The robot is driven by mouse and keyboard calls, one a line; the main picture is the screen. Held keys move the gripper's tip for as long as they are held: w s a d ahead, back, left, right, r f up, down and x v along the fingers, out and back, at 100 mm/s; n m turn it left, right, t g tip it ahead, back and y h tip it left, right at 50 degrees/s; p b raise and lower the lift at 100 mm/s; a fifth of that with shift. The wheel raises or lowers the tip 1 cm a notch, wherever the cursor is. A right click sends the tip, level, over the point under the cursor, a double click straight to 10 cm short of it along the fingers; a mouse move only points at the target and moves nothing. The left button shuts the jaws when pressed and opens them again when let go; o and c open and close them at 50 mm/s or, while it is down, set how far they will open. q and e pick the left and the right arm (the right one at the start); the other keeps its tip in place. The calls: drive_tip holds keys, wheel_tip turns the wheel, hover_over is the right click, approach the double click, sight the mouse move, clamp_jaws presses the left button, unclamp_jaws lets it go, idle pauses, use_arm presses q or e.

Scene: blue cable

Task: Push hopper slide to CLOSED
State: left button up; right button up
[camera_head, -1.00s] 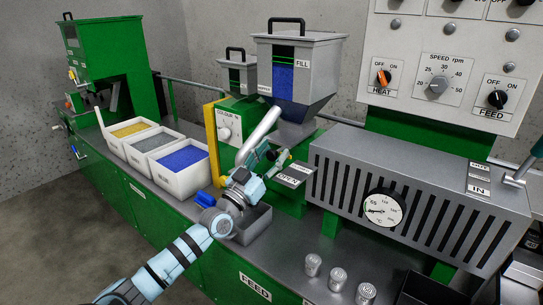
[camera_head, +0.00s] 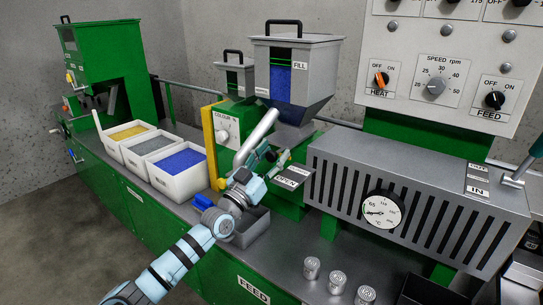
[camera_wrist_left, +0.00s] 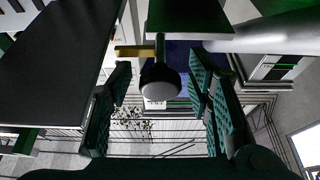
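The grey hopper (camera_head: 290,75) with a FILL label stands on the green machine, blue material showing in its window. Below it are the slide's label plates (camera_head: 290,177); OPEN is readable on the lower one. My left gripper (camera_head: 272,158) is at the slide area under the hopper, beside these plates. In the left wrist view a dark round knob (camera_wrist_left: 160,82) on a short rod sits between the spread fingers of my left gripper (camera_wrist_left: 160,105), with gaps on both sides. The slide itself is mostly hidden in the head view.
A slanted grey pipe (camera_head: 257,137) and a yellow post (camera_head: 214,143) stand close behind and left of the gripper. A grey tray (camera_head: 250,228) is below the wrist. The slotted barrel cover (camera_head: 420,195) is to the right, with several metal weights (camera_head: 338,280) in front.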

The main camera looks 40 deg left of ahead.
use_arm(q)
drive_tip(key=shift+s, duration=0.15)
drive_tip(key=v, duration=1.1)
drive_tip(key=shift+s+f, duration=0.25)
drive_tip(key=shift+s, duration=0.05)
use_arm(e)
drive_tip(key=shift+a, duration=0.3)
